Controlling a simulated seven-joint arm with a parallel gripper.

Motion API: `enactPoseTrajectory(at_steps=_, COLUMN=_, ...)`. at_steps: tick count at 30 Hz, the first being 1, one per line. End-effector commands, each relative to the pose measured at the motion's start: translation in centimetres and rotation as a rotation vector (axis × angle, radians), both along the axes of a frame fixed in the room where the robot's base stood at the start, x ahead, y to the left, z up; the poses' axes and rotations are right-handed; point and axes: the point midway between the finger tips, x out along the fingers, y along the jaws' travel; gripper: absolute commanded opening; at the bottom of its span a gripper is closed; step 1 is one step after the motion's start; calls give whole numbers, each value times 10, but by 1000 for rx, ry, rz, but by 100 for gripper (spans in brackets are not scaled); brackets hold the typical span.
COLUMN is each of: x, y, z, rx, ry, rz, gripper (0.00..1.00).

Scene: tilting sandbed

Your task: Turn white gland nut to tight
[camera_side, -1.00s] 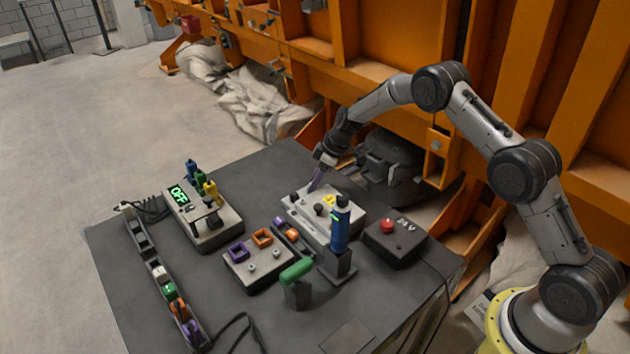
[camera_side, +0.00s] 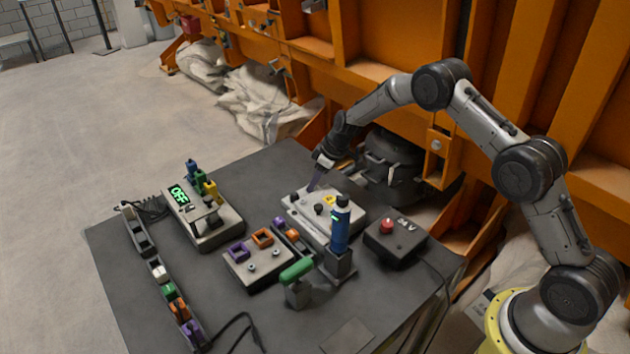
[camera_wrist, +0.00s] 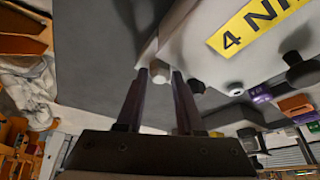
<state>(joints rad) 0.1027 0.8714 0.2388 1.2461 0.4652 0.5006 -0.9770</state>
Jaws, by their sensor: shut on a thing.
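The white gland nut (camera_wrist: 160,70) is a small pale faceted piece at the edge of a light grey box, seen between my fingertips in the wrist view. My gripper (camera_wrist: 161,76) is shut on it, with one dark purple finger on each side. In the side view my gripper (camera_side: 311,189) points down at the left part of the grey box (camera_side: 315,229). The nut is too small and covered to make out there. How tight it sits cannot be told.
A blue bottle-like tool (camera_side: 340,228) stands in front of the box. A red-button box (camera_side: 402,248) is at right. The orange frame rises behind.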

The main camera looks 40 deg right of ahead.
Motion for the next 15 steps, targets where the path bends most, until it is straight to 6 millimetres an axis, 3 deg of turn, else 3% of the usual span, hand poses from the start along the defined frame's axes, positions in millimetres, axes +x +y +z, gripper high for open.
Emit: enactPoseTrajectory(at_steps=15, x=-2, y=4, z=0, rx=-3, ry=0, rz=-419, gripper=0)
